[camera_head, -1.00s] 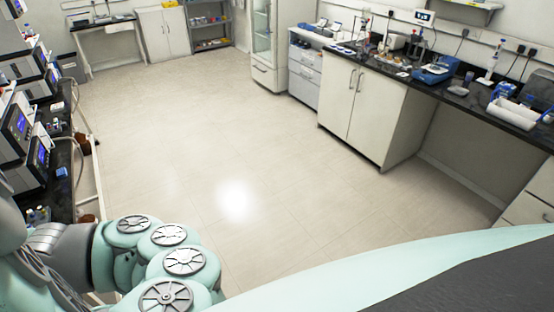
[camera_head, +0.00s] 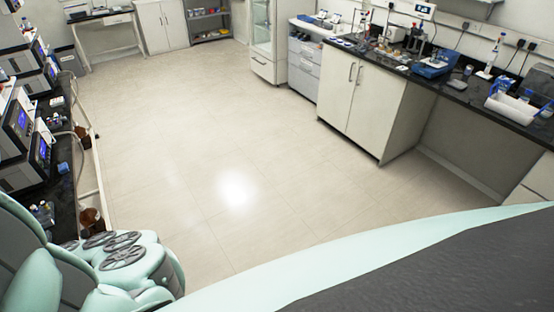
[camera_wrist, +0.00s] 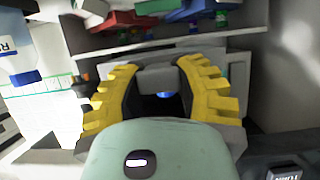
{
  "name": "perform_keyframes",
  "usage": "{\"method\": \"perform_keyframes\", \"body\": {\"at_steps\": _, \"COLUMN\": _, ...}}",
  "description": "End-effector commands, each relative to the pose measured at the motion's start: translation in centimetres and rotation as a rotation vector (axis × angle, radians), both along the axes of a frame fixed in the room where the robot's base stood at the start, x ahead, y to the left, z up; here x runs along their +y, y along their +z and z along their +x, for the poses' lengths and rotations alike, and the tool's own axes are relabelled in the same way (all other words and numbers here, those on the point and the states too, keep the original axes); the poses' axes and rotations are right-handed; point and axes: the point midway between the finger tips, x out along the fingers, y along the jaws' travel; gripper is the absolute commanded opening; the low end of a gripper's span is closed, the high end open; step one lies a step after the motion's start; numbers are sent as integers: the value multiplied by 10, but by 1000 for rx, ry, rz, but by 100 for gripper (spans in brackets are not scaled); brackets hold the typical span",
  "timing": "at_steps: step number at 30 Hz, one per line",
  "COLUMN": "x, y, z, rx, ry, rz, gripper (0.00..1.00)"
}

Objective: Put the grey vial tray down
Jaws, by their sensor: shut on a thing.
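In the wrist view my gripper (camera_wrist: 160,72) shows two ribbed yellow fingers, shut on a grey piece, the grey vial tray (camera_wrist: 170,76), seen between the fingertips. Only a small part of the tray shows, and its vials cannot be made out clearly. A small blue spot shows just below it, in the dark gap between the fingers. Whether the tray touches any surface cannot be told. In the head view the gripper and tray are out of sight; only my arm shows at lower left.
The wrist view shows a shelf (camera_wrist: 150,47) with red, green and blue items beyond the fingers. In the head view a black bench with instruments (camera_head: 62,185) runs along the left. A cluttered counter (camera_head: 455,92) stands at right. The floor between (camera_head: 190,140) is clear.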

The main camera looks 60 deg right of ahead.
Motion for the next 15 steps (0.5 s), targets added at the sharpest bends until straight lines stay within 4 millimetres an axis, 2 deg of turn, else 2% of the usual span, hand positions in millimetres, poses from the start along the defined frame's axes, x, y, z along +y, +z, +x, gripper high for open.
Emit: {"method": "perform_keyframes", "body": {"at_steps": 15, "x": 1, "y": -31, "z": -2, "rx": 2, "ry": 6, "rz": 0, "gripper": 0}}
